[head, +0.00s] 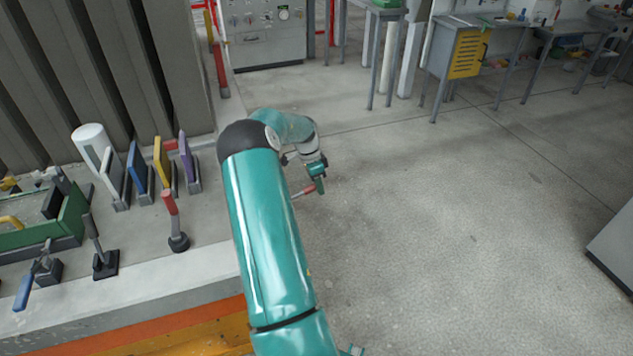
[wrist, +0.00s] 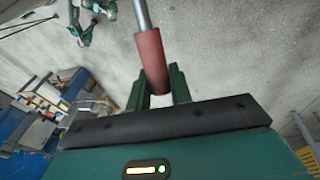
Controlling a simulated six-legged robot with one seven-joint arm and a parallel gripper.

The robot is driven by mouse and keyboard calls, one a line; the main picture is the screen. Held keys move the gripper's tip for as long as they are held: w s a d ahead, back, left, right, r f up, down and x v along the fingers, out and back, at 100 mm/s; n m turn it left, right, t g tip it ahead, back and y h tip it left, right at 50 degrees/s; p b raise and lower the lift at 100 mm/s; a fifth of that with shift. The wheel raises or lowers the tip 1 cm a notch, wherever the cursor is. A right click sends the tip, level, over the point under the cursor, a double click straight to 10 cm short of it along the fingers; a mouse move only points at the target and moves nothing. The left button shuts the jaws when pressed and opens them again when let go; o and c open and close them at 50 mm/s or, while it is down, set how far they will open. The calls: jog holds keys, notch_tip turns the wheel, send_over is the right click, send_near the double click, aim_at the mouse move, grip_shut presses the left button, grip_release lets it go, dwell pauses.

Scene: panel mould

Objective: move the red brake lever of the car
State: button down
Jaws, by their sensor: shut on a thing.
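The red brake lever shows in the head view as a short red grip (head: 304,191) at my gripper (head: 318,184), beyond the far bend of my arm. In the wrist view the red grip (wrist: 151,58) sits on a grey rod (wrist: 142,14) that runs up out of the picture. The two green fingers of my gripper (wrist: 158,88) are shut on the lower end of the red grip, one on each side. The car that the lever belongs to is hidden behind my arm or out of view.
Another red-handled lever (head: 169,203) stands on the bench (head: 150,265) at left. The grey floor (head: 430,210) to the right is clear. Work tables (head: 475,45) stand at the back.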

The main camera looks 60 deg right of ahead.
notch_tip(320, 180, down, 10)
jog(key=n+t+y, duration=0.1)
jog(key=t+y, duration=0.5)
jog(key=shift+w+a+t+y, duration=0.35)
jog(key=shift+a+t+y, duration=0.05)
jog(key=c, duration=1.3)
grip_release()
jog(key=v, duration=0.7)
jog(key=shift+d+r, duration=0.15)
jog(key=shift+d, duration=0.05)
